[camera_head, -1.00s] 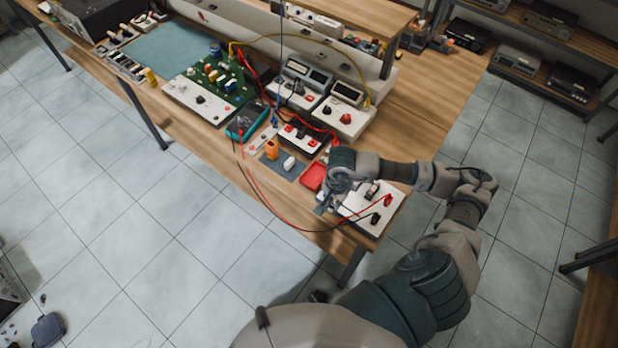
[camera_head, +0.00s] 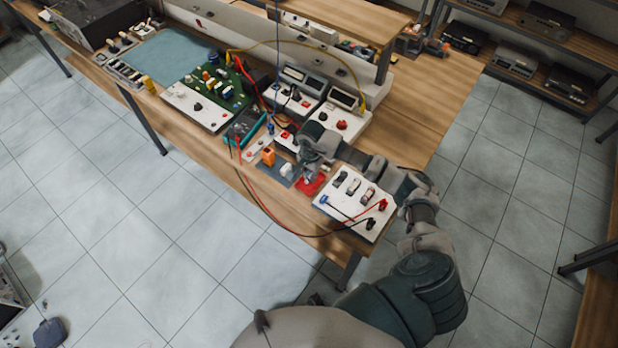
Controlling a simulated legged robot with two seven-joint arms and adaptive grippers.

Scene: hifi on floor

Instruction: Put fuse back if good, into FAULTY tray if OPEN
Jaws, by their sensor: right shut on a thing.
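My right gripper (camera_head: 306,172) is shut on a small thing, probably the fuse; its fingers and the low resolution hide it. The gripper is at the back edge of a small red tray (camera_head: 311,186) and partly covers it. I cannot read a FAULTY label. A white board (camera_head: 341,207) at the bench's right end carries several small parts in a row, a blue part and red and black terminals. My left gripper is out of view.
An orange block (camera_head: 268,156) and a white block (camera_head: 286,170) stand left of the gripper. Meters (camera_head: 340,115) stand behind it. A green circuit board (camera_head: 224,88) is farther left. Red and black leads loop over the bench's front edge.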

